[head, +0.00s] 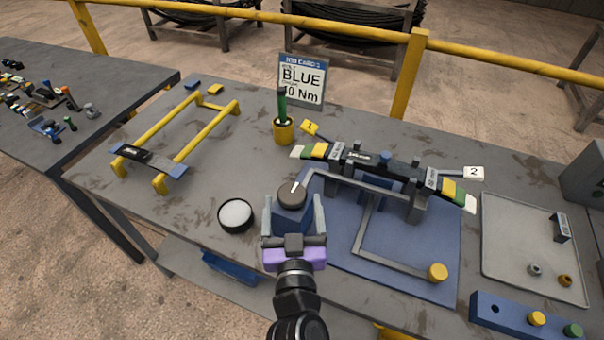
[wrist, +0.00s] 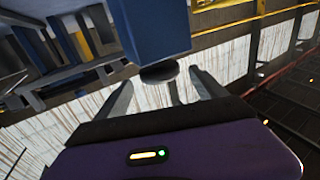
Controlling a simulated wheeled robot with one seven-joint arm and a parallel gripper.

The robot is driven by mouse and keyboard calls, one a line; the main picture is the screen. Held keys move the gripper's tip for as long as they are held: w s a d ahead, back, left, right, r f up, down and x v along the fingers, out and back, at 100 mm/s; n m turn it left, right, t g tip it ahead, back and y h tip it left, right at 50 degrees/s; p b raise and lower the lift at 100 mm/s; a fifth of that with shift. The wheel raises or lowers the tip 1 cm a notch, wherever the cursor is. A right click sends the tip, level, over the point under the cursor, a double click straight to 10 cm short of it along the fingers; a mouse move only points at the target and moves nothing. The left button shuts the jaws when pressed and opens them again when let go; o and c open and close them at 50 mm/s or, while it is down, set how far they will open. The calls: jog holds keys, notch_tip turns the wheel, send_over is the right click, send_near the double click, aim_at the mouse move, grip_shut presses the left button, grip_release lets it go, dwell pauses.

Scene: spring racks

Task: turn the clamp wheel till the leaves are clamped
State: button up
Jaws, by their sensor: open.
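The dark round wheel (head: 291,194) with a white pointer line, seemingly the clamp wheel, sits on a blue block (head: 290,219) at the mat's left edge. My gripper (head: 293,205) is open, its grey fingers on either side of the block and wheel; contact cannot be told. The wrist view shows a dark disc (wrist: 159,72) under a blue block (wrist: 150,28), near the open fingertips (wrist: 160,82). The dark leaf stack (head: 400,170), with yellow, green and white end bands, lies across the grey supports of the blue fixture. Whether its leaves are pressed tight cannot be told.
A grey bent bar (head: 366,225) with a yellow knob (head: 437,272) crosses the blue mat (head: 400,240). A round white-topped dish (head: 236,215) stands left of my gripper. A yellow cup (head: 284,131) and job card (head: 302,80) stand behind. A grey tray (head: 510,240) lies right.

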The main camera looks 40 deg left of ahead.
aim_at(300, 186)
jog(key=shift+p+x, duration=0.4)
jog(key=shift+x, duration=2.8)
jog(key=shift+s, duration=0.1)
jog(key=c, duration=1.4)
jog(key=shift+o, duration=0.2)
jog(key=shift+f+b, duration=0.1)
jog(key=shift+b, duration=0.2)
